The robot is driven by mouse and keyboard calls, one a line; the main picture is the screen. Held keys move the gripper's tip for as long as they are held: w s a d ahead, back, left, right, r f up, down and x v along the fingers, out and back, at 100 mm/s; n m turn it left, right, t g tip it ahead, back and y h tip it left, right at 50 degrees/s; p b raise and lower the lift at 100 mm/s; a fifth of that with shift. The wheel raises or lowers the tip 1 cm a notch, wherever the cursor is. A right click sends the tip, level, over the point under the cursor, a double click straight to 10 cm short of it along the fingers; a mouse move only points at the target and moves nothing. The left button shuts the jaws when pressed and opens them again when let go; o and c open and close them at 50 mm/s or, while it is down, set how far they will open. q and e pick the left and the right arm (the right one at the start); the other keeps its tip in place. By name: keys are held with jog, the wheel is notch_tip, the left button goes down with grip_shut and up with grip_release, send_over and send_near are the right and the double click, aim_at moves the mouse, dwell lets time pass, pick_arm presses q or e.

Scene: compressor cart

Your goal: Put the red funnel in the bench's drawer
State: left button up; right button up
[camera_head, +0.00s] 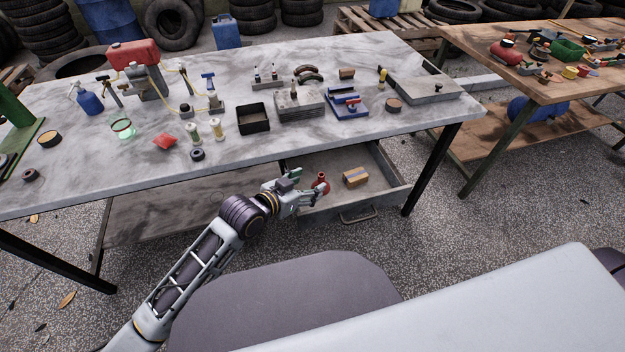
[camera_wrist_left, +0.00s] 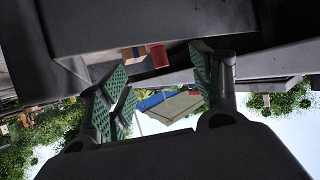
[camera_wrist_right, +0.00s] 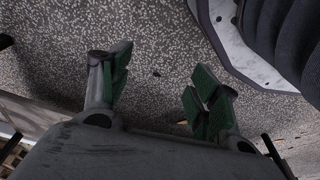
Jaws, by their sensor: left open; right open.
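The red funnel (camera_head: 321,184) is at the open drawer (camera_head: 388,198) under the grey bench (camera_head: 340,133), left of a small cardboard box. It also shows in the left wrist view (camera_wrist_left: 159,56), beyond the fingers and beside the box. It looks to be inside the drawer; its contact with the floor is not clear. My left gripper (camera_head: 303,190) is at the drawer's left side, just left of the funnel. Its fingers are apart with nothing between them in the left wrist view (camera_wrist_left: 160,95). My right gripper (camera_wrist_right: 160,88) is open and empty above the speckled floor.
The cardboard box (camera_head: 355,177) lies in the drawer. The bench top above holds a black bin (camera_head: 253,119), a blue bottle (camera_head: 89,101), a red tank (camera_head: 133,54) and other small items. A wooden table (camera_head: 535,85) stands at right. The drawer's right part is clear.

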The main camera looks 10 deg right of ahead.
pick_arm(q)
jog(key=v, duration=0.2)
jog(key=shift+s+a+r, duration=0.15)
jog(key=shift+s+a, duration=0.05)
jog(key=shift+a, duration=0.1)
jog(key=shift+p+v, duration=0.3)
jog(key=shift+v, duration=0.5)
pick_arm(e)
jog(key=shift+s+d+f, duration=0.25)
jog(key=shift+f, duration=0.4)
jog(key=shift+s+d+f, duration=0.25)
jog(key=shift+f, duration=0.35)
jog(key=shift+w, duration=0.1)
jog(key=shift+w+r, duration=0.2)
jog(key=shift+w, duration=0.1)
jog(key=shift+a, duration=0.1)
